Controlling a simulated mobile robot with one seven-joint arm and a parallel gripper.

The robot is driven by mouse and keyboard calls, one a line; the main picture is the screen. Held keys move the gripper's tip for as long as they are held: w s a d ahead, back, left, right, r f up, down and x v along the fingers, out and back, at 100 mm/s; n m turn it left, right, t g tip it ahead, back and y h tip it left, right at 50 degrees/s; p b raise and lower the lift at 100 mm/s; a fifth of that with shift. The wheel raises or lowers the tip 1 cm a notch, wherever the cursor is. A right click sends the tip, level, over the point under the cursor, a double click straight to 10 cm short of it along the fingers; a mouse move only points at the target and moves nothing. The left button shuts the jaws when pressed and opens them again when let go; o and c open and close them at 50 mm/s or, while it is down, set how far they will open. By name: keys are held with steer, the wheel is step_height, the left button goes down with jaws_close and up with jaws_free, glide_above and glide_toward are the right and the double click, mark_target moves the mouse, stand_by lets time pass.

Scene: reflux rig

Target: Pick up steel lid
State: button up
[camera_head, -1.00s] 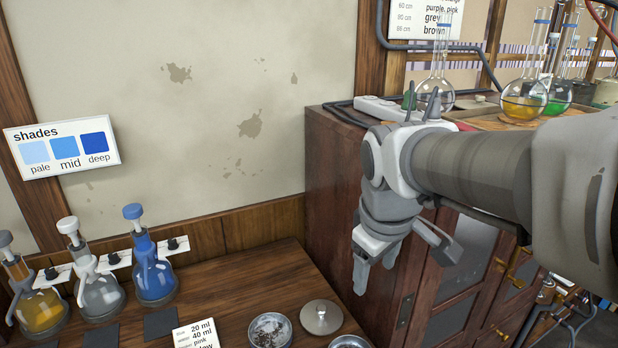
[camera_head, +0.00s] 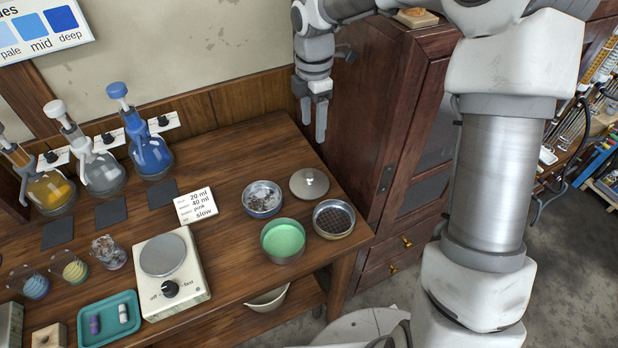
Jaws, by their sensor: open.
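The steel lid (camera_head: 309,183) is a round grey disc with a small light knob at its centre. It lies flat near the right end of the wooden bench, behind two small dishes. My gripper (camera_head: 314,132) hangs pointing down, above and behind the lid in the picture, beside the dark wooden cabinet. Its fingers are open and empty, apart from the lid. The lid is fully in view.
A dish of grey bits (camera_head: 263,199), a green-filled dish (camera_head: 283,240) and a mesh-topped dish (camera_head: 334,219) stand close to the lid. A hotplate (camera_head: 171,273), a label card (camera_head: 196,206) and dispenser flasks (camera_head: 150,155) stand left. The cabinet (camera_head: 365,110) rises at right.

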glide_above(309, 176)
steer(key=f, duration=0.7)
steer(key=d+f, duration=0.1)
steer(key=f, duration=0.3)
steer(key=shift+w+b, duration=0.15)
steer(key=shift+b, duration=0.2)
steer(key=f, duration=0.2)
steer(key=a+f, duration=0.1)
steer(key=f, duration=0.1)
steer(key=shift+f, duration=0.35)
steer(key=shift+d+f, duration=0.1)
steer(key=shift+f, duration=0.3)
jaws_close()
